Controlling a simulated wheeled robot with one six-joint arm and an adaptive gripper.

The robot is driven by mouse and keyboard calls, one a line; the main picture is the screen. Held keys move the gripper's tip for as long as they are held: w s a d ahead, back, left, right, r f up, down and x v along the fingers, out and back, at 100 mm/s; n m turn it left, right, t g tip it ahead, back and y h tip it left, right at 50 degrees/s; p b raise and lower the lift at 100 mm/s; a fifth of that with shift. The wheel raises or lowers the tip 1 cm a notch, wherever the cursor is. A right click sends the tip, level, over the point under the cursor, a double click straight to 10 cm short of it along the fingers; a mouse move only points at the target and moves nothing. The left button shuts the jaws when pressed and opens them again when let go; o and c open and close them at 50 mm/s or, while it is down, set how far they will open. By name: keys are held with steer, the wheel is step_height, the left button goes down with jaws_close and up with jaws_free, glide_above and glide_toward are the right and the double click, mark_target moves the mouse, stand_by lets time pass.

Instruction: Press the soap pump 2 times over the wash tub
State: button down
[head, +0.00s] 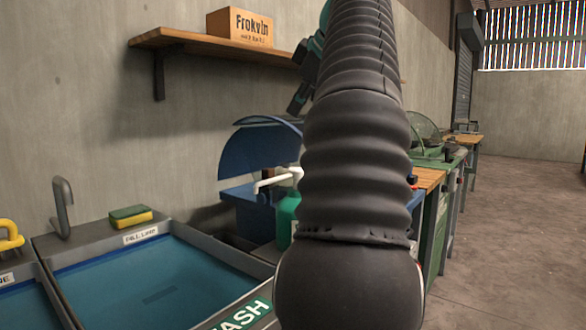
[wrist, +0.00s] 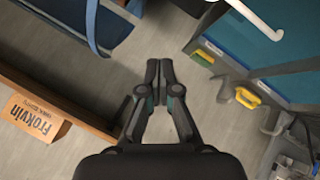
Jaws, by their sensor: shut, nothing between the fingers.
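The soap pump is a green bottle (head: 287,220) with a white spout (head: 275,180), partly hidden behind my arm in the head view. Its white spout also shows at the top right of the wrist view (wrist: 262,20). The wash tub (head: 243,316) is a grey-rimmed basin with blue inside, left of the pump; the spout points left towards it. It also shows at the right of the wrist view (wrist: 232,62). My gripper (wrist: 158,66) is shut and empty, apart from the pump.
A wall shelf (head: 200,48) holds a cardboard box (head: 240,27). A sponge (head: 130,216) lies on the tub's back ledge, near a grey tap (head: 62,205). A blue hooded machine (head: 250,155) stands behind the pump.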

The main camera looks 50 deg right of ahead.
steer(key=b, duration=0.2)
glide_above(294, 168)
steer(key=s, duration=0.1)
step_height(294, 168, down, 7)
steer(key=shift+r, duration=0.1)
steer(key=shift+f+b, duration=1)
steer(key=shift+f, duration=0.1)
stand_by(0.7)
steer(key=shift+f+b, duration=0.3)
steer(key=shift+f, duration=0.05)
steer(key=shift+f+b, duration=0.8)
steer(key=shift+f, duration=0.1)
stand_by(1.0)
steer(key=shift+r, duration=0.15)
stand_by(0.3)
steer(key=shift+r+p, duration=1.2)
steer(key=shift+p, duration=0.1)
